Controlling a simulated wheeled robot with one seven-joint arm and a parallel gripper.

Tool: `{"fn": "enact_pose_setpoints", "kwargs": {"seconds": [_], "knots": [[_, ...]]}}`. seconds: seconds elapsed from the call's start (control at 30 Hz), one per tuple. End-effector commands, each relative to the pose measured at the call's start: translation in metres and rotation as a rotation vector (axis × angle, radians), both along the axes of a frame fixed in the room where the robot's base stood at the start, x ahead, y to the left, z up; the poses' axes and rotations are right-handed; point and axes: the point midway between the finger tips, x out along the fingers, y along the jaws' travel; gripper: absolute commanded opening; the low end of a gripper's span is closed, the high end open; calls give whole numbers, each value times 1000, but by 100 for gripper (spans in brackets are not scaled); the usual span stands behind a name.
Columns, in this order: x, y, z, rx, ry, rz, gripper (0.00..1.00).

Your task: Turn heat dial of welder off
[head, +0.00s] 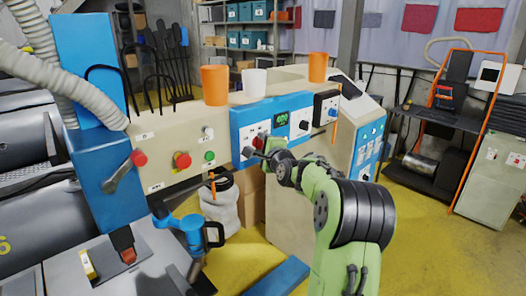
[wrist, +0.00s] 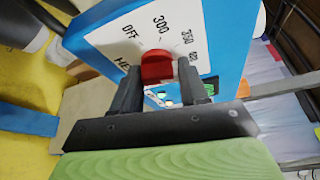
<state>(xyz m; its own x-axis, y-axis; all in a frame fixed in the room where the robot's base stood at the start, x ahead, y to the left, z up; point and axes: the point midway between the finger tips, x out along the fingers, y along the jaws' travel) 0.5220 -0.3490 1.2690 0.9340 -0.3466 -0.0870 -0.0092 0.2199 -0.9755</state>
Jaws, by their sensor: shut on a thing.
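The heat dial (wrist: 157,64) is a red knob on the white face of the welder panel (wrist: 108,38) in the wrist view. The marks OFF, 300, 350 and a higher number run around it. My gripper (wrist: 159,72) has one dark finger on each side of the dial and is shut on it. Which mark the dial points to is not clear. In the head view my gripper (head: 264,153) is at the front of the blue-framed panel (head: 238,124), and the dial's setting cannot be read there.
Orange cups (head: 214,85) and a white cup (head: 254,82) stand on top of the machine. A green display (head: 282,119) is beside the dial area.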

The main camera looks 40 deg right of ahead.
Motion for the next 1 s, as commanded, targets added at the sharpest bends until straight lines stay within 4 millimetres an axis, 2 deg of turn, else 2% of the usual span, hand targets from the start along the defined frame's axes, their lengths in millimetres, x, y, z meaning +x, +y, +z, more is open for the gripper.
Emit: {"fn": "enact_pose_setpoints", "kwargs": {"seconds": [0.03,0.23,1.0], "knots": [[0,0,-6,-39,-6,0,13],[0,1,-10,-214,-13,-1,14],[0,0,-14,-943,-29,1,14]]}}
